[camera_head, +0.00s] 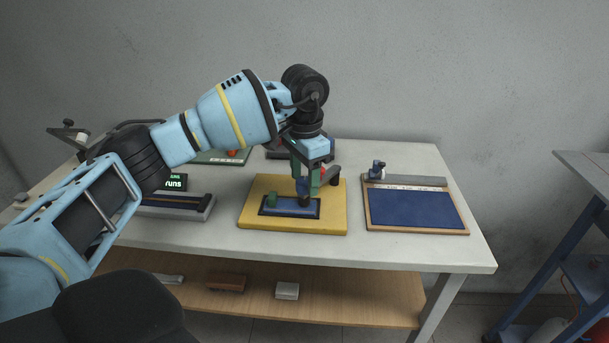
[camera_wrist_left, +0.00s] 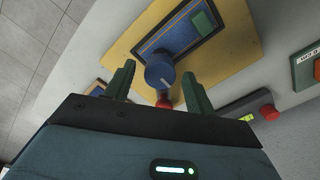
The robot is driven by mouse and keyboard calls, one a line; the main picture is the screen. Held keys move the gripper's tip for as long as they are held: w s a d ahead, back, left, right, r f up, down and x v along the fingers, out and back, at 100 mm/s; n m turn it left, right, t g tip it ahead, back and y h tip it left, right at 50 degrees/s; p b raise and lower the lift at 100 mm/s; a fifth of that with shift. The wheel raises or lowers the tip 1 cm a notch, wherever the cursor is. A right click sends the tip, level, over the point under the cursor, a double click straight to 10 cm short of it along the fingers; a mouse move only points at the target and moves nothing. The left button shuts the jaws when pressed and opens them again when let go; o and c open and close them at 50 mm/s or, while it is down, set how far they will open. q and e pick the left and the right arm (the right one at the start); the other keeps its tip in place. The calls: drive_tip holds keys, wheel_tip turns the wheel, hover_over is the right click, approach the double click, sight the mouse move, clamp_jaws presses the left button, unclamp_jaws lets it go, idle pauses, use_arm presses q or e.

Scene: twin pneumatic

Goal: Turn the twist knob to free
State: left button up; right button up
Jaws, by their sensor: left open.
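A blue round knob (camera_wrist_left: 160,71) stands on a dark blue panel (camera_head: 291,211) set in a yellow board (camera_head: 256,222). In the head view the knob (camera_head: 301,187) is partly hidden by my gripper. My left gripper (camera_head: 308,186) points down over the right part of the panel. In the left wrist view its two green fingers (camera_wrist_left: 159,84) are apart, with the knob showing between and just beyond their tips. I cannot tell whether either finger touches it. My right gripper is not in view.
A green block (camera_head: 272,199) sits on the panel's left part. A red part (camera_wrist_left: 163,102) is close by the knob. A wood-framed blue tray (camera_head: 415,207) lies to the right, a grey unit with a green "runs" display (camera_head: 174,182) to the left. The table's front edge is clear.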

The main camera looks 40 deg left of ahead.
sight(304, 181)
use_arm(q)
wheel_tip(304, 181, up, 8)
drive_tip(key=shift+f, duration=0.1)
idle(0.4)
